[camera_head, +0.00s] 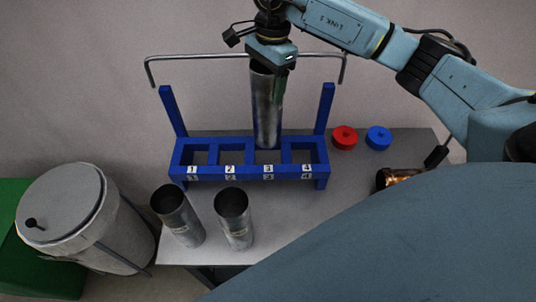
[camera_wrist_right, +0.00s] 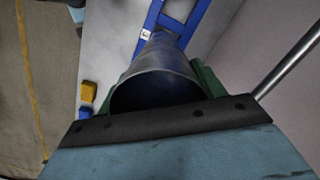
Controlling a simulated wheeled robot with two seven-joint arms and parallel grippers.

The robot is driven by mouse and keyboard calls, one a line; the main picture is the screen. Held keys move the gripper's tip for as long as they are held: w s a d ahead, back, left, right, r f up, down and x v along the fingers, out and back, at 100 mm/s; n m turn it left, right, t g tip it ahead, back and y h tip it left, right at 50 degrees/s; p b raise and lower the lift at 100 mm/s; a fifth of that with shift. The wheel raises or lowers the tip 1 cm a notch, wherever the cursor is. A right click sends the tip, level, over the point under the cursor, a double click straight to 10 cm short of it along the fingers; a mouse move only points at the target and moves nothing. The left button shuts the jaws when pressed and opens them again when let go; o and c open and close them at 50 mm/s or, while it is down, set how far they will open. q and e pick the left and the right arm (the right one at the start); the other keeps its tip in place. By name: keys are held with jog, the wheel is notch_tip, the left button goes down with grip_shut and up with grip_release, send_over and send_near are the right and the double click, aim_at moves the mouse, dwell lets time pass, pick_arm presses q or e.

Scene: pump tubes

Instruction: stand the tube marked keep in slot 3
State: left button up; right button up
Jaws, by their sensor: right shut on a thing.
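My right gripper (camera_head: 271,76) is shut on the upper part of a grey metal tube (camera_head: 266,112) and holds it upright. The tube's lower end is at slot 3 of the blue rack (camera_head: 249,172); I cannot tell how far it is into the slot. In the right wrist view the tube's open mouth (camera_wrist_right: 158,90) lies between the green fingers, with the rack (camera_wrist_right: 186,20) beyond. Two more metal tubes, a left one (camera_head: 178,216) and a right one (camera_head: 234,219), stand in front of the rack. No keep mark is readable. My left gripper is not visible.
A metal bar (camera_head: 200,57) runs behind the rack. A red ring (camera_head: 344,137) and a blue ring (camera_head: 378,138) lie to its right, near a copper-coloured cylinder (camera_head: 397,177). A lidded grey drum (camera_head: 75,215) stands left of the grey table (camera_head: 290,215).

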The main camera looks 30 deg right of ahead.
aim_at(267, 135)
jog(key=shift+d+f, duration=0.15)
jog(key=shift+m, duration=0.3)
notch_tip(267, 135, down, 13)
jog(key=shift+w+f+p, duration=0.1)
jog(key=shift+f+p, duration=0.05)
jog(key=shift+p, duration=0.15)
jog(key=shift+f, duration=2.15)
jog(key=shift+f, duration=0.1)
jog(key=o, duration=1.8)
